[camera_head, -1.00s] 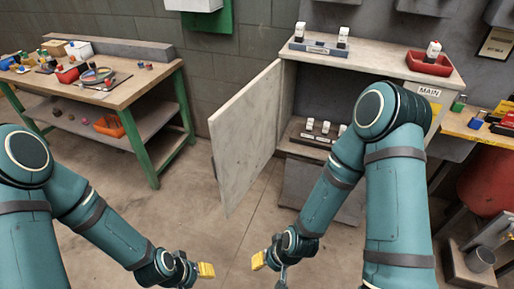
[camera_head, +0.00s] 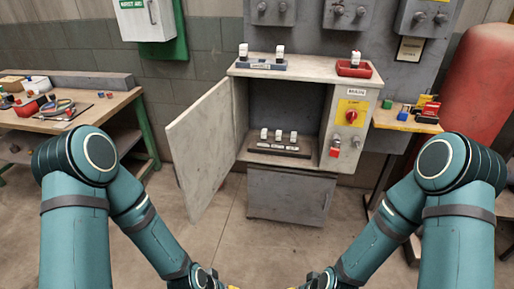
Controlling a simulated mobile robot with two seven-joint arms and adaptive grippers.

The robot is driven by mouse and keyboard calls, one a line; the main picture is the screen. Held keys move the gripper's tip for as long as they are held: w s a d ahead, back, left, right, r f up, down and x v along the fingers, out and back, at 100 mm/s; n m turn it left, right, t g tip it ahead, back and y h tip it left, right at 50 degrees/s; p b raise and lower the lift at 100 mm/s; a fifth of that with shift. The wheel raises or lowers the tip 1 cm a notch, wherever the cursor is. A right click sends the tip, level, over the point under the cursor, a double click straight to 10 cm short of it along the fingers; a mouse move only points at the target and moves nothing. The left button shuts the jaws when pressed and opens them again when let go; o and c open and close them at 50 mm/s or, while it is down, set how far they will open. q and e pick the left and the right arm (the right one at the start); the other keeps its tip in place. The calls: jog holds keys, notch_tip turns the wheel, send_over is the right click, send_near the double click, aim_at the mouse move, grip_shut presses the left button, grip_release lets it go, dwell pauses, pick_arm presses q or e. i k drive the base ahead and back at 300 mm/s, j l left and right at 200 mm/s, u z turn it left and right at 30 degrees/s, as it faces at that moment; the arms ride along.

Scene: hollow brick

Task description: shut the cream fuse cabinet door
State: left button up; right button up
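The cream fuse cabinet (camera_head: 290,75) stands ahead of me. Its door (camera_head: 203,145) is hinged on the left and hangs wide open, swung out toward me and to the left. The open compartment shows several white fuses on a dark rail (camera_head: 280,147). My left gripper (camera_head: 234,287) is at the bottom edge of the picture, mostly cut off, with only a bit of yellow showing. My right gripper is also at the bottom edge, its fingertips not clearly visible. Both are low and apart from the door.
A workbench (camera_head: 120,100) with tools stands at the left. A red tray (camera_head: 354,69) and a fuse holder (camera_head: 262,65) sit on the cabinet top. A side shelf (camera_head: 405,122) and red tank (camera_head: 478,80) are at the right. Floor before the cabinet is clear.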

aim_at(201, 140)
jog(key=j+z, duration=0.1)
jog(key=z, duration=0.35)
jog(key=j+z, duration=0.1)
jog(key=z, duration=0.3)
jog(key=j+z, duration=0.1)
jog(key=z, duration=0.35)
jog(key=k+j, duration=0.1)
jog(key=j, duration=0.4)
jog(key=k+j, duration=0.1)
jog(key=j, duration=0.4)
jog(key=k+j, duration=0.1)
jog(key=j, duration=0.4)
jog(key=k+j, duration=0.1)
jog(key=j, duration=1.35)
jog(key=i+j, duration=0.25)
jog(key=j, duration=0.15)
jog(key=k+j+u, duration=0.3)
jog(key=j+u, duration=0.15)
